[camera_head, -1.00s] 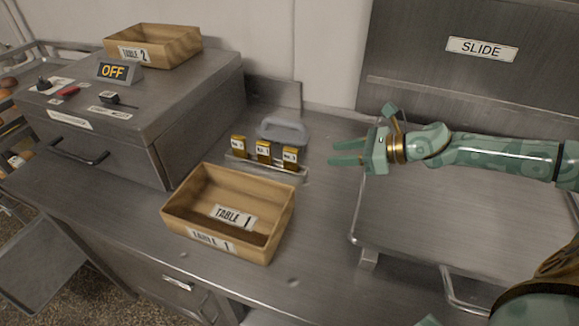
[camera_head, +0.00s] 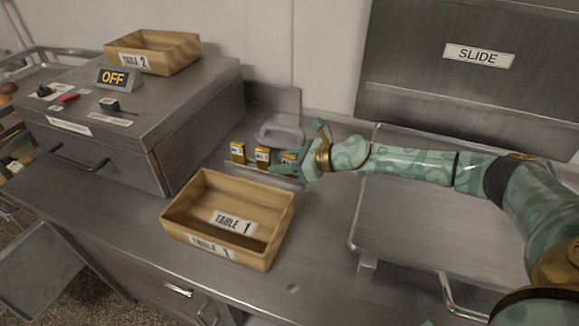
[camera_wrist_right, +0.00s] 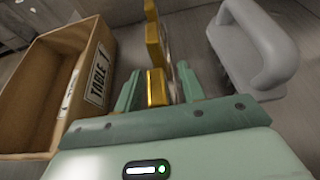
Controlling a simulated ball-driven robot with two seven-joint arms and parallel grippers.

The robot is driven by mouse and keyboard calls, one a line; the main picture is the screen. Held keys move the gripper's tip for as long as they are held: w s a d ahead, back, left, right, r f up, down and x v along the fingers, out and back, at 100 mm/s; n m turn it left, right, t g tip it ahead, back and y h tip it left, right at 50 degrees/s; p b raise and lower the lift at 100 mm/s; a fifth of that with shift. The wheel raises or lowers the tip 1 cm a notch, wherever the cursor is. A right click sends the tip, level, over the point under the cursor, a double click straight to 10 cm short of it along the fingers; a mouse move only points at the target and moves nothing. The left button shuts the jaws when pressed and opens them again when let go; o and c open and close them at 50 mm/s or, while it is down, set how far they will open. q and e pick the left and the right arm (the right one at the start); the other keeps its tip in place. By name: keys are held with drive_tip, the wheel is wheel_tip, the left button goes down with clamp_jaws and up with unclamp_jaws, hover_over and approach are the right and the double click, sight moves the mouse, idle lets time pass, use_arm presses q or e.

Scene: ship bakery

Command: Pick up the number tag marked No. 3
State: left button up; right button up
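Three small gold tags with white labels stand in a row on a low metal rack (camera_head: 256,168): a left tag (camera_head: 238,151), a middle tag (camera_head: 263,157) and a right tag (camera_head: 290,157). Their numbers are too small to read surely. My right gripper (camera_head: 285,168) is at the right end of the row, partly covering the right tag. In the right wrist view, my right gripper (camera_wrist_right: 158,88) is open, its fingers on either side of the nearest gold tag (camera_wrist_right: 157,88), with gaps showing. The other tags line up beyond it. My left gripper is not in view.
A wooden TABLE 1 box (camera_head: 178,222) stands close in front of the rack. A grey handled object (camera_head: 281,133) is just behind it. A metal oven-like unit (camera_head: 150,135) carries the TABLE 2 box (camera_head: 185,50) at left. A metal tray (camera_head: 400,225) lies under my right arm.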

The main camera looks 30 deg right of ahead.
clamp_jaws()
drive_tip(key=shift+r, duration=0.1)
